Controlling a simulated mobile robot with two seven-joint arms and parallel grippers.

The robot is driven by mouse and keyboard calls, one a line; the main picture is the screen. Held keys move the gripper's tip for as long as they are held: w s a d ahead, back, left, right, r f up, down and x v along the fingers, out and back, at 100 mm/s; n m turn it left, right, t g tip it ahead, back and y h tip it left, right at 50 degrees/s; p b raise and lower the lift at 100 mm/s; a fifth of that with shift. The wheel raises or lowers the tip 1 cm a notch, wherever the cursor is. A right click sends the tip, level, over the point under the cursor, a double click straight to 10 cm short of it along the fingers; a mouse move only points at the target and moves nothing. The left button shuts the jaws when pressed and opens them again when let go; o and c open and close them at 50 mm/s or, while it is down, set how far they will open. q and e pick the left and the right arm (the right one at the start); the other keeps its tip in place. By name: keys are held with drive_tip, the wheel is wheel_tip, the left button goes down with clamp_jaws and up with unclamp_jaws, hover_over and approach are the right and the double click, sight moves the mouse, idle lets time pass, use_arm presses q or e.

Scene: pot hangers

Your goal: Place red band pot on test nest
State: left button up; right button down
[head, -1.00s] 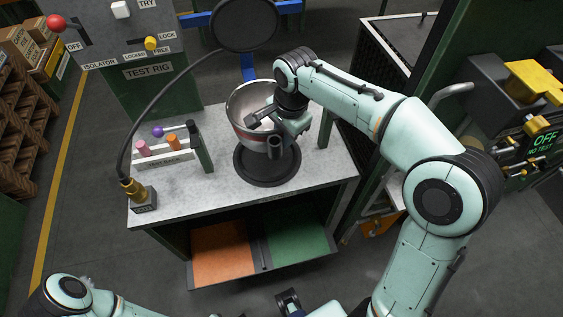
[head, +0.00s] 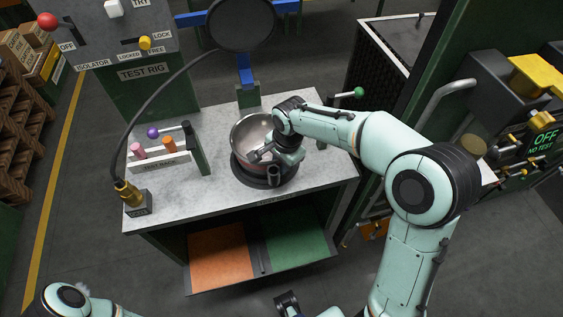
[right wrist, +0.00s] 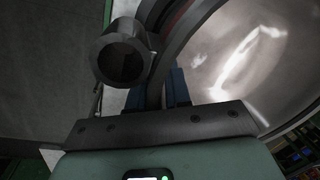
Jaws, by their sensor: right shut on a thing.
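The red band pot (head: 250,133) is a shiny metal bowl-like pot, upright at the middle of the bench. Its bare inside also fills the right of the right wrist view (right wrist: 255,60), with a reddish band along the wall. The test nest (head: 240,174) is a dark round base directly under the pot. The pot's bottom is at or just over the nest; contact is hidden. My right gripper (head: 268,159) is shut on the pot at its near right side, by a dark handle with a hollow round end (right wrist: 122,58). My left gripper's jaws cannot be made out.
A small rack (head: 160,162) with coloured pegs stands left of the pot, beside a brass cable fitting (head: 128,192). A round black disc (head: 241,22) overhangs behind. A green-knobbed lever (head: 358,92) is at the right. The bench front is clear.

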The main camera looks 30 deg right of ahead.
drive_tip(key=shift+w, duration=0.1)
drive_tip(key=c, duration=1.1)
unclamp_jaws()
drive_tip(key=shift+f, duration=0.1)
drive_tip(key=shift+r, duration=0.25)
drive_tip(key=r, duration=0.4)
drive_tip(key=s+r+p, duration=0.1)
drive_tip(key=r, duration=0.6)
drive_tip(key=shift+s+d+r, duration=0.2)
drive_tip(key=shift+s+r, duration=0.15)
drive_tip(key=shift+s, duration=0.05)
